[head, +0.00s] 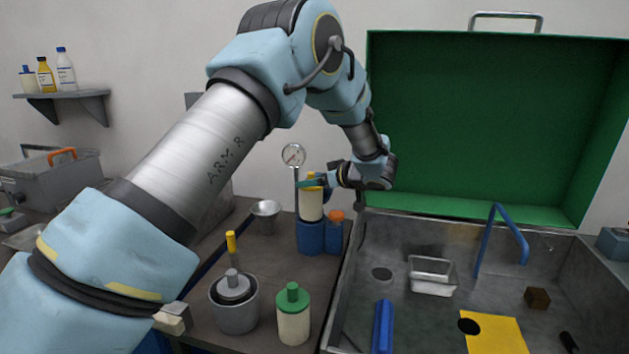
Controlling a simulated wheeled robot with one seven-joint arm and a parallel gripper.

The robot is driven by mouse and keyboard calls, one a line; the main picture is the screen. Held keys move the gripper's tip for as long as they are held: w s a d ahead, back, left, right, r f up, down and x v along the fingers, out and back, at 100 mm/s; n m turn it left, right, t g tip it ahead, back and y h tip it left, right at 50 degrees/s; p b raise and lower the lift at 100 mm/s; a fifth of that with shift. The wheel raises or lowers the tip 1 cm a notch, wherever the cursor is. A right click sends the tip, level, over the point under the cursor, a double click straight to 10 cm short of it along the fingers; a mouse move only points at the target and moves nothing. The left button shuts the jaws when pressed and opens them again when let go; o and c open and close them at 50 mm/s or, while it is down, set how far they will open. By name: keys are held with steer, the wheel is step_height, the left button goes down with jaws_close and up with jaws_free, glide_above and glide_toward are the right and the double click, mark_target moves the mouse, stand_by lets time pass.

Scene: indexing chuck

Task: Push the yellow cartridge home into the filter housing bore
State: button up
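The yellow cartridge (311,206), a cream cylinder with a yellow cap, stands upright with its lower end at the top of the blue filter housing (311,237). Most of its cream body shows above the blue rim. The bore itself is hidden, so I cannot tell how deep the cartridge sits. My gripper (313,183) reaches in from the right, level with the cartridge's cap. A teal finger crosses in front of the cap; the far finger is hidden. I cannot tell whether the fingers are shut on it.
A blue bottle with an orange cap (335,232) stands close right of the housing. A pressure gauge (293,156) rises behind it. A green-capped cartridge (293,314) and a grey pot (236,312) stand in front.

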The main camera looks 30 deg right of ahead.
mark_target(319, 213)
steer(key=shift+f+b, duration=2.15)
steer(key=shift+f, duration=2.95)
steer(key=shift+r, duration=0.1)
steer(key=shift+r+p, duration=4)
steer(key=shift+r, duration=0.95)
